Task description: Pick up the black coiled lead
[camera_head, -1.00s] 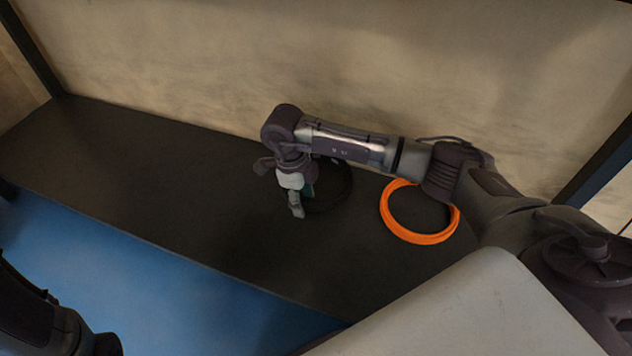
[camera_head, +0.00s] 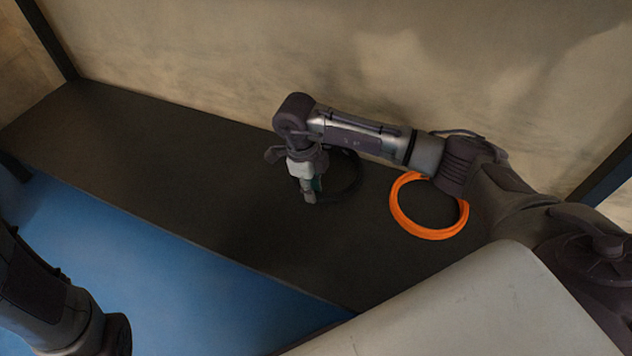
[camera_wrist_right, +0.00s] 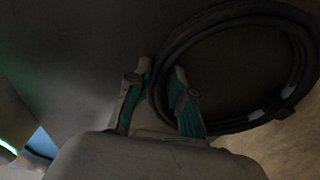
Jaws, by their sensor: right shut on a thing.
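The black coiled lead (camera_head: 353,180) is a dark ring on the dark shelf, just right of my right gripper and partly hidden behind my arm. In the right wrist view the lead (camera_wrist_right: 232,13) is a coil of several turns with pale bands at its lower right. My right gripper (camera_head: 310,197) points down at the left side of the coil. In the wrist view its green-lined fingers (camera_wrist_right: 159,70) are shut on that side. I cannot tell whether the coil is clear of the shelf. My left gripper is out of view.
An orange coiled lead (camera_head: 429,237) lies on the dark shelf (camera_head: 130,160) to the right, close under my right forearm. A beige wall (camera_head: 220,60) stands behind. The left part of the shelf is clear. Blue floor (camera_head: 140,255) lies in front.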

